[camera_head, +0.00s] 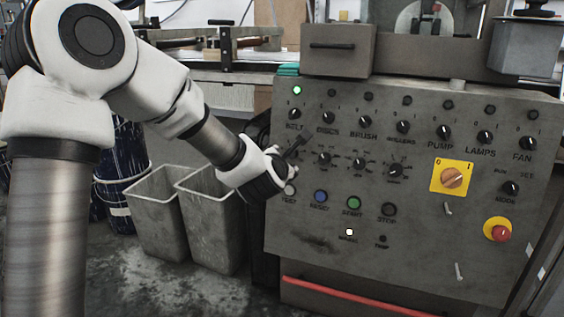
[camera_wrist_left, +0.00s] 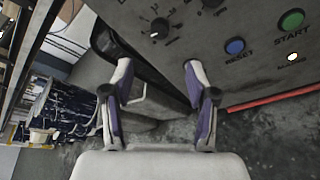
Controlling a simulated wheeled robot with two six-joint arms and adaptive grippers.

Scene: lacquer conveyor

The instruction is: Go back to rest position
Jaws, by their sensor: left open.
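My left arm comes in from the left in the head view. Its gripper (camera_head: 297,164) is at the left part of the grey control panel (camera_head: 430,275), close in front of it. In the left wrist view the gripper (camera_wrist_left: 157,68) has its two fingers spread apart with nothing between them. Whether a fingertip touches the panel I cannot tell. A black knob (camera_wrist_left: 160,27) and the blue RESET button (camera_wrist_left: 235,46) show there beyond the fingers. My right gripper is not in view.
The panel carries black knobs, a green START button (camera_head: 354,203), an orange rotary switch (camera_head: 452,178) and a red button (camera_head: 501,233). A green lamp (camera_head: 297,90) is lit at upper left. Two grey bins (camera_head: 212,190) stand on the floor left of the panel.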

